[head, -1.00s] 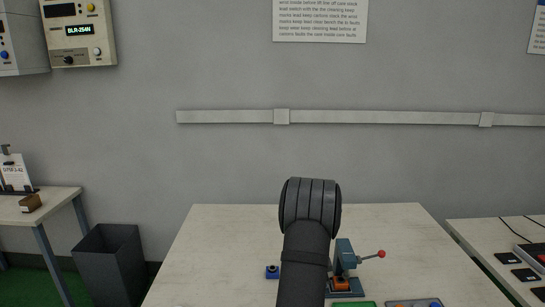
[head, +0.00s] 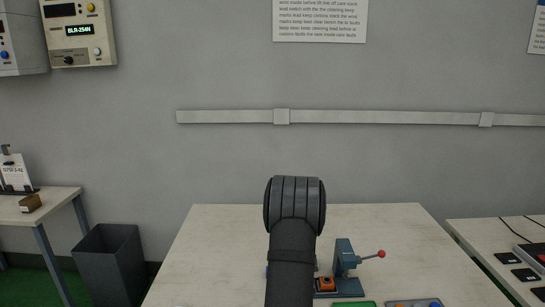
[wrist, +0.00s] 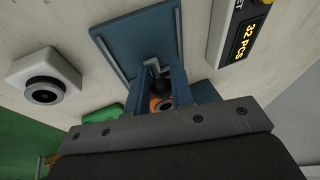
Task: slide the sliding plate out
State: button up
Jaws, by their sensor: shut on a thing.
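The blue-grey lever press (head: 343,257) with a red-balled lever stands on the table, right of my arm in the head view. An orange block (head: 326,284) with a dark round centre sits low at its left side, and it also shows in the wrist view (wrist: 159,104). In the wrist view a blue plate with raised side strips (wrist: 131,38) lies ahead. My gripper (wrist: 163,89) is shut around a dark knob-like part beside the orange block, seemingly on the sliding plate. The exact grip is partly hidden. In the head view my arm hides the gripper.
A white box with a dark round button (wrist: 44,86) is at the left in the wrist view. A counter reading 32 PCS (wrist: 246,40) is at the upper right. Green (head: 353,304) and grey-blue items (head: 414,303) line the table's front. The table's back is clear.

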jog(key=shift+w+a+r, duration=0.1)
jog(key=shift+a, duration=1)
jog(key=shift+w+a+r, duration=0.1)
jog(key=shift+a, duration=0.95)
jog(key=o, duration=1.5)
jog(key=shift+s+f, duration=0.15)
jog(key=shift+r, duration=3.5)
notch_tip(320, 180, down, 7)
jog(key=shift+f, duration=0.1)
jog(key=shift+d, duration=0.2)
